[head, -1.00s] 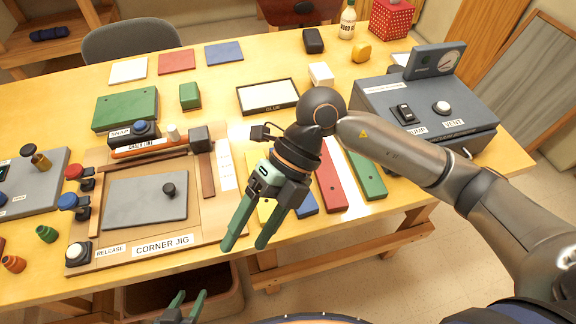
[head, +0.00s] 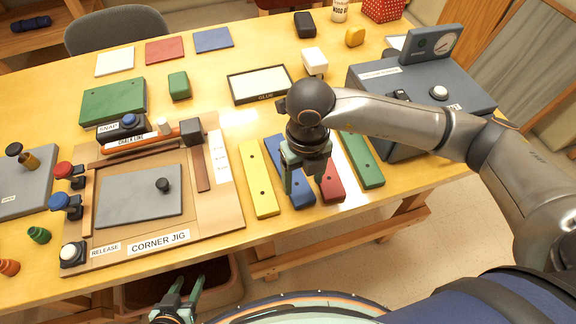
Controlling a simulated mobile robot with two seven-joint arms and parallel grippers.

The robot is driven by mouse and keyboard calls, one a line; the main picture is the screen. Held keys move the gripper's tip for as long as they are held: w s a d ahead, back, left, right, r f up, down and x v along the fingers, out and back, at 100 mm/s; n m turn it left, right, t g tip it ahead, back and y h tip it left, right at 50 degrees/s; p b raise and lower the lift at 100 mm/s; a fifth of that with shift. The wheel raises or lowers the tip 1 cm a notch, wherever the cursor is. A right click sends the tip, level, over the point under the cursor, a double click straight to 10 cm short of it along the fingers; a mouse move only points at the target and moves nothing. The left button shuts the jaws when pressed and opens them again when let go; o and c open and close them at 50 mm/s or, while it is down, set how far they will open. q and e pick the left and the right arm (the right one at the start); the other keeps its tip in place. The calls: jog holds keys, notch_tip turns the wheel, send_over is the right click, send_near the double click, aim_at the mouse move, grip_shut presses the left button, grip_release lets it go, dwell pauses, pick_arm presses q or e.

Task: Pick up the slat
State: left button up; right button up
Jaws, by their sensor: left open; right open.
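Several coloured slats with holes lie side by side on the table: a yellow slat (head: 258,182), a blue slat (head: 277,157), a red slat (head: 331,186) and a green slat (head: 362,162). My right gripper (head: 305,188) is open and points down over the blue and red slats, hiding parts of both. I cannot tell whether its fingers touch either. A dark brown strip (head: 201,172) lies on the corner jig, and another (head: 127,156) lies along its back. My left gripper (head: 182,296) is open and empty at the bottom, in front of the table's edge.
The corner jig (head: 215,215) fills the table's left middle, with a grey plate (head: 125,203) on it. A glue tray (head: 288,92) stands behind the slats. A grey pump box (head: 425,88) stands at right. A bin (head: 215,290) is below the table edge.

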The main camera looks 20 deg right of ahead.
aim_at(302, 194)
notch_tip(302, 194, down, 5)
jog(key=shift+s+r+p, duration=0.1)
jog(key=shift+r+p, duration=0.1)
jog(key=shift+p, duration=0.1)
jog(key=shift+c, duration=0.2)
jog(key=shift+r, duration=0.1)
jog(key=c, duration=1)
